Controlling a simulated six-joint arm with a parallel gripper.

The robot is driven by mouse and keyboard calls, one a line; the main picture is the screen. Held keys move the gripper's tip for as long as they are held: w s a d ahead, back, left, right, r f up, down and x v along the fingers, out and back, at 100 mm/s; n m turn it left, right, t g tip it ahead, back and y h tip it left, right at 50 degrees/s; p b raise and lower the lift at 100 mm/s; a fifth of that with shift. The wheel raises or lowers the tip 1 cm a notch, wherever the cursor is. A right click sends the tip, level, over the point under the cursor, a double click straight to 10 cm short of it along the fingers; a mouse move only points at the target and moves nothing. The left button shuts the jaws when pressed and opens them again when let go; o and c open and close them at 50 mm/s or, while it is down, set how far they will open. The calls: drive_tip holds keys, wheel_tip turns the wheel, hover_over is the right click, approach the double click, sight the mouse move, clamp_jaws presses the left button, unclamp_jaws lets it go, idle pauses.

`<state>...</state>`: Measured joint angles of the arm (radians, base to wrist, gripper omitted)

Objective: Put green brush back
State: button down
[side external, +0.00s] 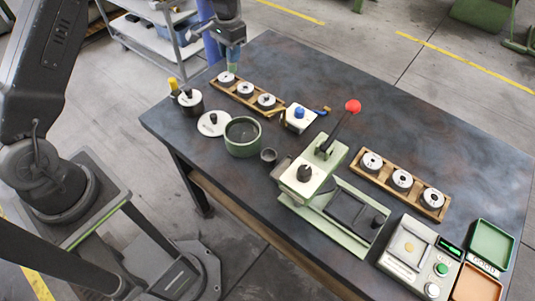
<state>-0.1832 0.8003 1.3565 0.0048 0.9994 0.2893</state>
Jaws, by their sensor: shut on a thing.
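My gripper (233,52) is at the top middle of the side external view, above the far left part of the dark table. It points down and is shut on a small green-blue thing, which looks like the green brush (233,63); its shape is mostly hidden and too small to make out. Its lower end is close above the left puck of a wooden rack (247,106); I cannot tell whether they touch. A yellow-topped piece (173,84) stands at the table's left edge. A small blue-handled piece (322,110) lies near the middle.
A green press (312,178) with a red-knobbed lever stands mid-table. A second puck rack (385,167), scale (412,249) and trays (490,244) stand right. The far right table is clear.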

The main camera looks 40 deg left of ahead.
drive_tip(key=s+d+m, duration=0.2)
drive_tip(key=s+d, duration=1)
drive_tip(key=s, duration=0.1)
drive_tip(key=shift+w+d+f, duration=0.15)
drive_tip(key=shift+d+f, duration=1.7)
drive_tip(key=shift+d, duration=0.1)
drive_tip(key=shift+w+d+f, duration=0.2)
drive_tip(key=shift+d+f, duration=1.65)
drive_tip(key=shift+d, duration=0.1)
drive_tip(key=shift+w+d+f, duration=0.15)
drive_tip(key=shift+d+f, duration=1.7)
drive_tip(key=shift+d, duration=0.1)
drive_tip(key=shift+f, duration=0.1)
drive_tip(key=c, duration=0.9)
unclamp_jaws()
